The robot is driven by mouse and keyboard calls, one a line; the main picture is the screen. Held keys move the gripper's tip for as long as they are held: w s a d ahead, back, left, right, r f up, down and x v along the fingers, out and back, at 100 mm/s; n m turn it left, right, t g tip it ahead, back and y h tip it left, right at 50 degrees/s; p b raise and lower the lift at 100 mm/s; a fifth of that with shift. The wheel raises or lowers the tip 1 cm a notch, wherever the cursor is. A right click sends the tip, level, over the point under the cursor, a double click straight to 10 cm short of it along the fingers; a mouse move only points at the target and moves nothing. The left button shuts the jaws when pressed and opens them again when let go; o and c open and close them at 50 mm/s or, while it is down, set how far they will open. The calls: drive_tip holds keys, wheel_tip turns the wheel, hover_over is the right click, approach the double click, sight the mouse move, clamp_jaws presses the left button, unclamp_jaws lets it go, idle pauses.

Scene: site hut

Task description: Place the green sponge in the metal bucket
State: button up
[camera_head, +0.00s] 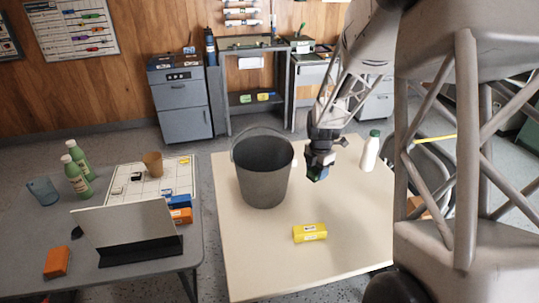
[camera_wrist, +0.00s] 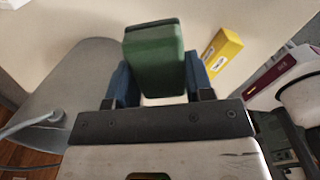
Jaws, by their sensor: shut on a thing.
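The green sponge (camera_wrist: 154,58) is between the blue fingers of my gripper (camera_wrist: 156,82) in the wrist view, and the gripper is shut on it. In the head view my gripper (camera_head: 319,172) is above the table, just right of the metal bucket, and only a little of the sponge shows at its tip. The metal bucket (camera_head: 263,180) stands upright on the cream table, with its handle raised at the back left. Part of the bucket (camera_wrist: 65,85) shows at the left of the wrist view. The bucket's floor is hidden.
A yellow box (camera_head: 310,233) lies on the cream table (camera_head: 270,270) in front of my gripper. A white bottle with a green cap (camera_head: 371,152) stands at the table's right. A grey table (camera_head: 130,285) at the left holds bottles, a cup and a propped panel.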

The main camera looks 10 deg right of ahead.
sight(316, 169)
drive_tip(key=r, duration=1)
drive_tip(key=shift+w+a, duration=0.1)
drive_tip(key=shift+a, duration=0.15)
drive_tip(key=w+a+m, duration=0.2)
drive_tip(key=w+a, duration=0.3)
drive_tip(key=a, duration=0.5)
drive_tip(key=w+a+m, duration=0.2)
drive_tip(key=w+a, duration=0.3)
drive_tip(key=a, duration=0.5)
drive_tip(key=f, duration=0.5)
drive_tip(key=shift+d, duration=0.2)
drive_tip(key=shift+f, duration=0.1)
wheel_tip(316, 169, down, 14)
drive_tip(key=shift+f, duration=1.95)
drive_tip(key=shift+f, duration=0.15)
